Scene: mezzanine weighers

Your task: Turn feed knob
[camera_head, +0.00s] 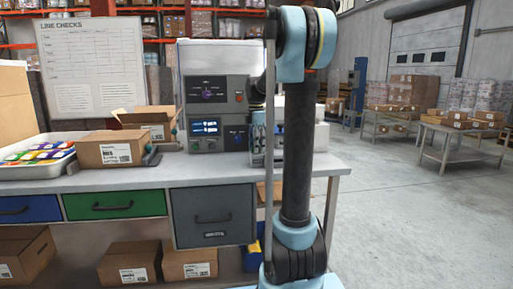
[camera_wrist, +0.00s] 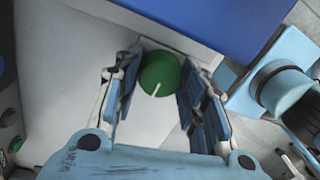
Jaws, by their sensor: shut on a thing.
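A round green knob (camera_wrist: 160,74) with a white pointer line shows in the wrist view, in front of a pale surface. The line points down and slightly left in that view. My gripper (camera_wrist: 161,80) is shut on the knob, one finger on each side. In the head view my gripper (camera_head: 258,128) is at the right part of the weigher (camera_head: 212,60) on the bench, partly behind my arm. The green knob is hidden there.
A blue panel (camera_wrist: 225,22) lies close beyond the knob in the wrist view. On the bench (camera_head: 180,173) stand an open carton (camera_head: 108,150) and a white tray (camera_head: 15,163) of colored packs to the left. Drawers are below. Open floor lies to the right.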

